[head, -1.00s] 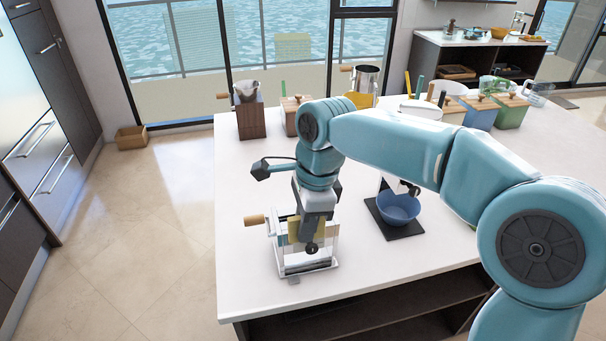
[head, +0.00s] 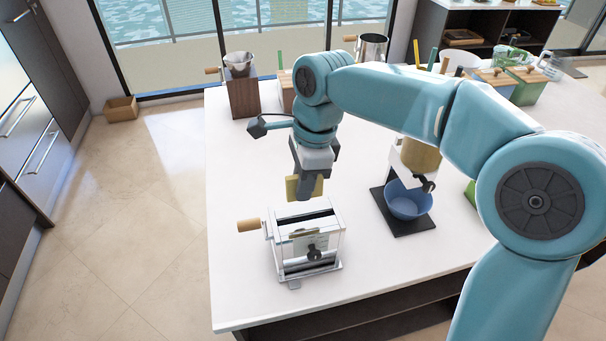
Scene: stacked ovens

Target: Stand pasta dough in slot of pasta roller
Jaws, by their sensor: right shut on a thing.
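The pasta roller (head: 290,260) is a silver machine with a dark slot across its top and a wooden crank handle (head: 248,225) on its left. It stands upright near the table's front left. My right gripper (head: 309,190) points down and is shut on the pasta dough (head: 292,189), a flat yellow piece. In the picture, gripper and dough show just above the roller's top, with the dough apart from the slot. The gripper's fingers hide part of the dough. My left gripper is not in view.
A blue bowl (head: 408,203) sits on a black base (head: 398,224) right of the roller. A dark wooden block (head: 243,98) stands at the back left of the white table (head: 240,180).

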